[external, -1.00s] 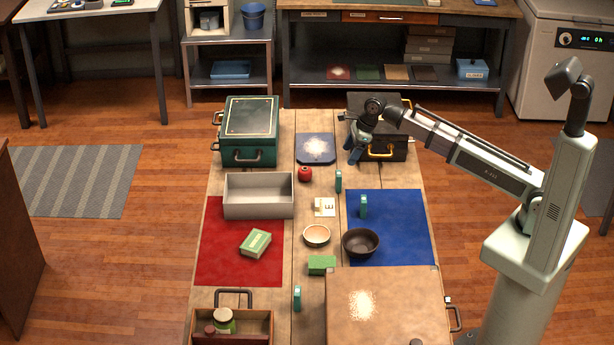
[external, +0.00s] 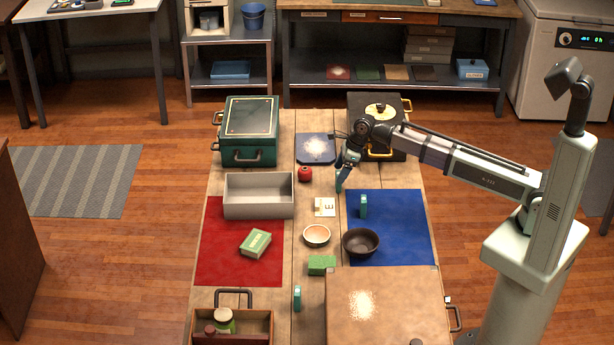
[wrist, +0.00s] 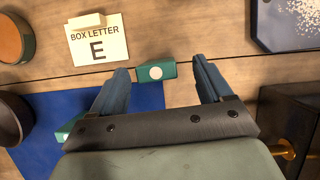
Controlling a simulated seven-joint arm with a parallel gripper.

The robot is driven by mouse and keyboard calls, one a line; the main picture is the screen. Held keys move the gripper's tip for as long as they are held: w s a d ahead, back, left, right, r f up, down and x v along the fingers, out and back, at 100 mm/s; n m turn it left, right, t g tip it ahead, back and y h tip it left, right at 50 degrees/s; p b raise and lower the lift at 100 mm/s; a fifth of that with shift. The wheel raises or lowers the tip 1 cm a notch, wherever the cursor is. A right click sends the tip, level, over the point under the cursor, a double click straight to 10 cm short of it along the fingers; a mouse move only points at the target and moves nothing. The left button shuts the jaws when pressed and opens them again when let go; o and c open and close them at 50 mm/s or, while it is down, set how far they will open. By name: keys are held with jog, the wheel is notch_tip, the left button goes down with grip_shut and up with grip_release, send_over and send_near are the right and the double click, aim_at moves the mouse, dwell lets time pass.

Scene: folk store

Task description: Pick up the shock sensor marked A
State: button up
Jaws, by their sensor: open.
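Three small teal upright devices look like the shock sensors; no letter A is legible on any. One (external: 338,186) stands by the far left corner of the blue mat, one (external: 364,206) on the mat, and one (external: 297,298) near the front. My gripper (external: 343,176) is open at the first device and partly covers it. In the wrist view, this teal device (wrist: 155,72), with a white round spot on top, lies between the fingertips of my gripper (wrist: 161,68), nearer the left finger. Part of another teal device (wrist: 66,130) shows at lower left.
A "BOX LETTER E" card (external: 325,207) lies left of the blue mat (external: 408,218). A black case (external: 398,150) stands close behind my gripper. A red object (external: 305,174), a grey open box (external: 259,211) and two bowls (external: 317,236) (external: 361,242) are nearby.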

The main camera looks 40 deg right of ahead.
jog(key=shift+s+x, duration=0.15)
jog(key=shift+x, duration=1.15)
jog(key=shift+s+x, duration=0.1)
jog(key=shift+x, duration=1.2)
jog(key=shift+c, duration=0.2)
jog(key=c, duration=1)
